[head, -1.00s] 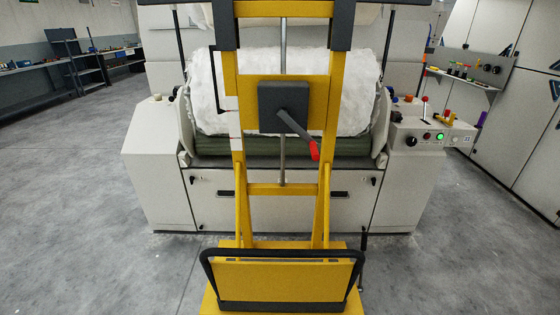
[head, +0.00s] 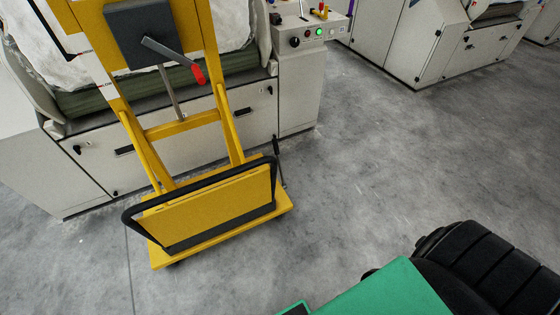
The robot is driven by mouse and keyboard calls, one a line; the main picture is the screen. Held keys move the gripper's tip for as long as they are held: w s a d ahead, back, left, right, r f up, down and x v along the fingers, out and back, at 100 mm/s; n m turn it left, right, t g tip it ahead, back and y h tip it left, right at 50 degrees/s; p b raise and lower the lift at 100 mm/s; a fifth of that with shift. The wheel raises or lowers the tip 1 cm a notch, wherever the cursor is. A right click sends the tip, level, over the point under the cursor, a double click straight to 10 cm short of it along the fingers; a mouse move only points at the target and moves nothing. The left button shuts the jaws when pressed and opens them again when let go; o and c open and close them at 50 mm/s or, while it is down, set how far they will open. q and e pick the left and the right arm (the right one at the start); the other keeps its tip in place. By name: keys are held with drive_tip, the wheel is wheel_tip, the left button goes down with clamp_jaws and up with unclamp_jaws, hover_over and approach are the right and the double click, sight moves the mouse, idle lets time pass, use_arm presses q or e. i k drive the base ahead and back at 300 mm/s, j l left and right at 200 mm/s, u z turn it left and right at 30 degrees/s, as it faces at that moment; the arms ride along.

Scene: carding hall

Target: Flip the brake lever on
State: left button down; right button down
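A yellow lift trolley (head: 182,128) stands in front of a pale machine, in the upper left of the head view. A thin black lever (head: 277,150) stands up at the right side of its base, leaning slightly; it may be the brake lever. A second lever with a red grip (head: 198,74) sticks out from a dark box (head: 139,31) on the mast and slants down to the right. Neither of my grippers shows, and nothing touches either lever.
The trolley has a yellow base (head: 160,256) and a black tube handle (head: 134,213). The pale machine (head: 255,112) behind it carries a control panel (head: 318,33). Grey floor (head: 350,180) to the trolley's right is clear. A green and black part fills the lower right.

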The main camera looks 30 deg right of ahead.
sight(275, 142)
drive_tip(key=i+l+u, duration=0.35)
drive_tip(key=l, duration=0.95)
drive_tip(key=l+u, duration=0.35)
drive_tip(key=l, duration=0.95)
drive_tip(key=k+l+u, duration=0.1)
drive_tip(key=l+u, duration=0.3)
drive_tip(key=l, duration=1)
